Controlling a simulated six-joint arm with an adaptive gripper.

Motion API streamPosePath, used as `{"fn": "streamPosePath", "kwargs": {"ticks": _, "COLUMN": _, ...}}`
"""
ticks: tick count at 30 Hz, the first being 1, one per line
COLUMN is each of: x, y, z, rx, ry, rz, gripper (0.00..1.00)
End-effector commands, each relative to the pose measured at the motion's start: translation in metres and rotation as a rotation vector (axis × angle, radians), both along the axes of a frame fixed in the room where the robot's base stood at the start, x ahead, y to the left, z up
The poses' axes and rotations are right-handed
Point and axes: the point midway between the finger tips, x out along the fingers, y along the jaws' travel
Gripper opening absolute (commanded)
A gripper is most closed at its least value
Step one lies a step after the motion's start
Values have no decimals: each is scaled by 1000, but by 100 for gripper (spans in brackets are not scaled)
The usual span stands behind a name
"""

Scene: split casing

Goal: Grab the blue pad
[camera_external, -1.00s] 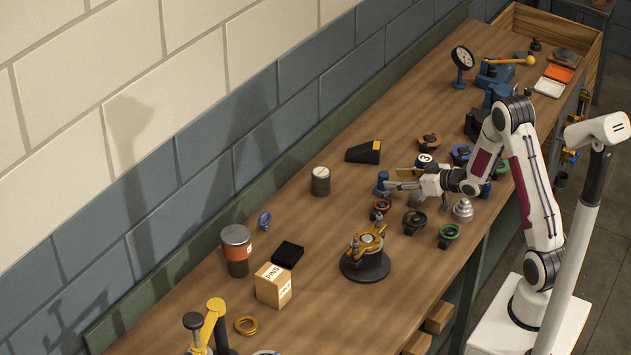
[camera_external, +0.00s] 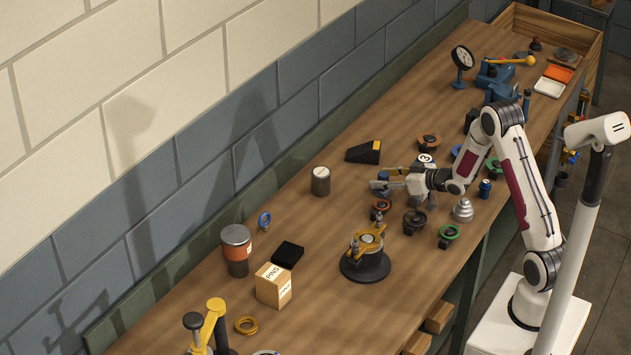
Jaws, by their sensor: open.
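A small blue piece (camera_external: 383,173) stands on the bench at the finger end of my gripper, partly covered by the fingers; I cannot tell whether it is the blue pad. My gripper (camera_external: 379,184) is open and low over the middle of the bench, pointing left. Its fingers are beside or around the blue piece; contact cannot be made out. A blue cylinder (camera_external: 485,189) stands upright to the right of my wrist.
A black wedge (camera_external: 364,153) lies behind my gripper, and a grey canister (camera_external: 320,181) stands to its left. Red-ringed (camera_external: 381,207), dark (camera_external: 414,222) and green-ringed (camera_external: 449,234) parts and a stepped silver piece (camera_external: 463,210) crowd the near side. A round fixture (camera_external: 366,262) stands nearer.

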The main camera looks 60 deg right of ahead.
Motion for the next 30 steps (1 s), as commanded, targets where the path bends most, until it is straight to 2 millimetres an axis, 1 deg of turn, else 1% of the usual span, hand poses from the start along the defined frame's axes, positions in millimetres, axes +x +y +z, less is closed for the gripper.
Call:
{"fn": "streamPosePath", "kwargs": {"ticks": 4, "x": 6, "y": 0, "z": -2, "rx": -1, "ry": 0, "rz": 0, "gripper": 43}}
{"fn": "streamPosePath", "kwargs": {"ticks": 19, "x": 6, "y": 0, "z": -2, "rx": -1, "ry": 0, "rz": -1, "gripper": 43}}
{"fn": "streamPosePath", "kwargs": {"ticks": 20, "x": 6, "y": 0, "z": -2, "rx": -1, "ry": 0, "rz": -1, "gripper": 38}}
{"fn": "streamPosePath", "kwargs": {"ticks": 21, "x": 6, "y": 0, "z": -2, "rx": -1, "ry": 0, "rz": -1, "gripper": 28}}
{"fn": "streamPosePath", "kwargs": {"ticks": 23, "x": 6, "y": 0, "z": -2, "rx": -1, "ry": 0, "rz": -1, "gripper": 12}}
{"fn": "streamPosePath", "kwargs": {"ticks": 24, "x": 6, "y": 0, "z": -2, "rx": -1, "ry": 0, "rz": -1, "gripper": 2}}
{"fn": "streamPosePath", "kwargs": {"ticks": 30, "x": 6, "y": 0, "z": -2, "rx": -1, "ry": 0, "rz": -1, "gripper": 1}}
